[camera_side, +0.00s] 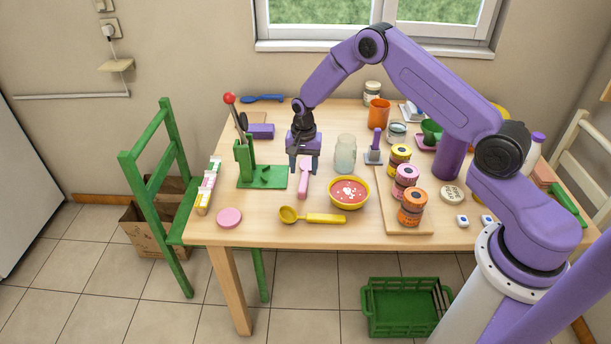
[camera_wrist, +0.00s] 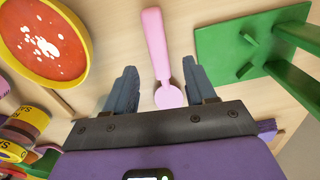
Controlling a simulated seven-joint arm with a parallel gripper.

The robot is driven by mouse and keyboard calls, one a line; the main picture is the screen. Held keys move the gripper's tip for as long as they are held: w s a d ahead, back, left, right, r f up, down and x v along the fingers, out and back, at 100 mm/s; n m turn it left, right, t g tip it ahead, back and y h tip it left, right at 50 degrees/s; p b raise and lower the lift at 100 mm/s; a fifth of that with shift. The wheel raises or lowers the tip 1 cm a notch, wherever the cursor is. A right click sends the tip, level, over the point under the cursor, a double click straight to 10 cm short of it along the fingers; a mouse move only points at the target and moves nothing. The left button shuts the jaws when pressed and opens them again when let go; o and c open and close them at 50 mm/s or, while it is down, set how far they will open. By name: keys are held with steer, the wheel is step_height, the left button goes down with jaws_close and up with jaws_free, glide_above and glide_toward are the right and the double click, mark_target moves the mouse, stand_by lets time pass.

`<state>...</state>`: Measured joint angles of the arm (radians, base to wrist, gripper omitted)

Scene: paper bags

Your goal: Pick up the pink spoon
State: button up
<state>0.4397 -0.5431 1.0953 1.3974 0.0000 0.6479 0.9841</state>
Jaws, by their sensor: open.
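The pink spoon (camera_side: 303,182) lies on the wooden table between the green lever stand and the yellow bowl. In the wrist view the spoon (camera_wrist: 156,45) has its handle pointing away and its rounded end (camera_wrist: 168,97) between my fingers. My gripper (camera_side: 304,168) points down over the spoon's far end. In the wrist view my gripper (camera_wrist: 160,88) is open, with one finger on each side of the spoon and gaps showing. I cannot tell how high the fingertips are above the table.
A yellow bowl of red soup (camera_side: 349,192) stands right of the spoon. A green lever stand (camera_side: 262,177) is at its left. A yellow ladle (camera_side: 312,216) lies in front, and a glass jar (camera_side: 345,155) stands behind right. Striped jars (camera_side: 406,175) stand on a board further right.

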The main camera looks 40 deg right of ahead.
mark_target(304, 179)
steer(key=shift+s+f, duration=0.1)
steer(key=shift+f, duration=1.75)
jaws_close()
steer(key=shift+r, duration=0.1)
